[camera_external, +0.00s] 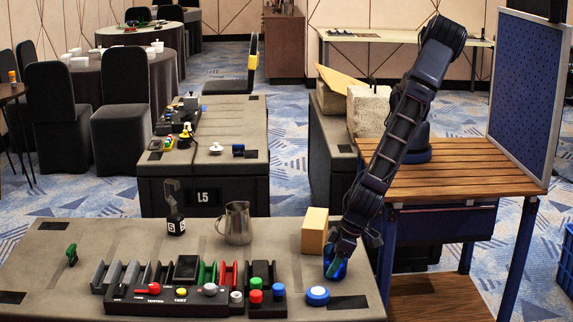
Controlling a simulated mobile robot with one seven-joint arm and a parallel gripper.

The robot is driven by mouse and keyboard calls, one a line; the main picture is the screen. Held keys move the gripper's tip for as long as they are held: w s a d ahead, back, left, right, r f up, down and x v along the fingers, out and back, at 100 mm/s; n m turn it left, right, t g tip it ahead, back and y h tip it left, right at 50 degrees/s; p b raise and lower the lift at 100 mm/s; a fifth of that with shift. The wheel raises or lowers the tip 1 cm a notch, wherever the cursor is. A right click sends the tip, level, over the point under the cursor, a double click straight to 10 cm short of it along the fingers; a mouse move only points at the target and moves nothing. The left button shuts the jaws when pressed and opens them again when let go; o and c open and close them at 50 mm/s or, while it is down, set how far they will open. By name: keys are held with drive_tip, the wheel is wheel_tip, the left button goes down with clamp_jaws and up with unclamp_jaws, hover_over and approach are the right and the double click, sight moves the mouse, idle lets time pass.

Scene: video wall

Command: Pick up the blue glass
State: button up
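A small blue object (341,271), which looks like the blue glass, stands near the right end of the grey front table (60,262). My arm comes down from the wooden stand, and my gripper (335,264) is right at the blue object. The gripper covers part of it. The fingers are too small and overlapped to show whether they are open or closed on it.
A blue-and-white button (317,295) is just in front of the gripper. A tan block (314,230) is close behind left. A metal pitcher (238,223), a black-and-white bottle (175,216) and a control panel (165,295) with colored buttons share the table. The slatted wooden table (460,165) is right.

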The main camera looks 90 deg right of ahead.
drive_tip(key=shift+c, duration=0.8)
drive_tip(key=shift+r, duration=0.2)
wheel_tip(320, 180, up, 19)
drive_tip(key=shift+r, duration=0.2)
idle(0.7)
